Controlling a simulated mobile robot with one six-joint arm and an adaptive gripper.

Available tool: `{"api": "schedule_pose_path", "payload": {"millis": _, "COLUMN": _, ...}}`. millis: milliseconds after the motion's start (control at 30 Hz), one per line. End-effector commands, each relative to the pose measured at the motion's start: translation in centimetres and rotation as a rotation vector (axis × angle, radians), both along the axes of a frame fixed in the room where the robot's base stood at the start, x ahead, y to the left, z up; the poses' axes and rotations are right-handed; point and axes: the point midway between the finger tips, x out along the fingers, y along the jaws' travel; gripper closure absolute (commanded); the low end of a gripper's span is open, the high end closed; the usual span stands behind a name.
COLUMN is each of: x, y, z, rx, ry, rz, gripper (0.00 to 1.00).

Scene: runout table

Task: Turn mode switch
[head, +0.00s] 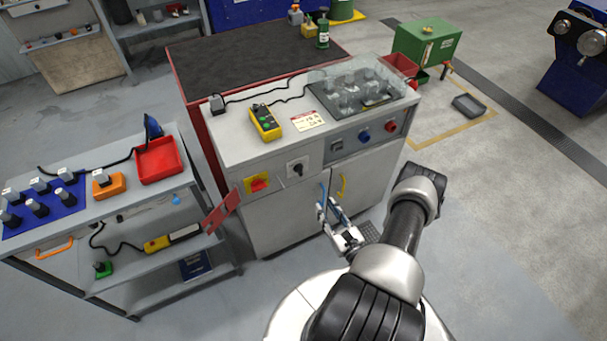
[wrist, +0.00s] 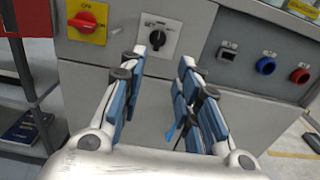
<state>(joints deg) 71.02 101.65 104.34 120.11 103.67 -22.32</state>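The mode switch (head: 297,168) is a black rotary knob on a pale square plate on the front of the grey cabinet. In the wrist view the switch (wrist: 158,39) sits at upper middle, beyond my fingertips, with "SET" lettering left of the knob. My gripper (head: 328,208) is in front of the cabinet, below and right of the switch in the head view. In the wrist view my gripper (wrist: 162,75) has its two blue-padded fingers apart with nothing between them. The fingers do not appear to touch the switch.
A red rotary switch on a yellow plate (head: 257,184) is left of the mode switch. A rocker (head: 337,146), a blue button (head: 364,137) and a red button (head: 390,126) are to its right. A cart (head: 150,205) stands at left. A yellow handle (head: 342,187) is near my gripper.

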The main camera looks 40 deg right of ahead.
Motion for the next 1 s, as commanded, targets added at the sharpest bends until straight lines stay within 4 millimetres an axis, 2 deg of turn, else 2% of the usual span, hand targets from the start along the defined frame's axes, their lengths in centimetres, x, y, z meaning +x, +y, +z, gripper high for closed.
{"api": "schedule_pose_path", "payload": {"millis": 167, "x": 2.7, "y": -0.3, "z": 0.0, "rx": -0.003, "ry": -0.002, "rz": 0.01, "gripper": 0.7}}
{"api": "schedule_pose_path", "payload": {"millis": 500, "x": 10.1, "y": -2.1, "z": 0.0, "rx": -0.004, "ry": -0.003, "rz": 0.01, "gripper": 0.7}}
{"api": "schedule_pose_path", "payload": {"millis": 700, "x": 13.8, "y": -3.1, "z": 0.0, "rx": -0.002, "ry": -0.004, "rz": 0.008, "gripper": 0.7}}
{"api": "schedule_pose_path", "payload": {"millis": 833, "x": 15.4, "y": -3.5, "z": 0.0, "rx": 0.0, "ry": -0.002, "rz": 0.007, "gripper": 0.7}}
{"api": "schedule_pose_path", "payload": {"millis": 1000, "x": 16.4, "y": -3.8, "z": 0.1, "rx": -0.001, "ry": -0.003, "rz": 0.005, "gripper": 0.7}}
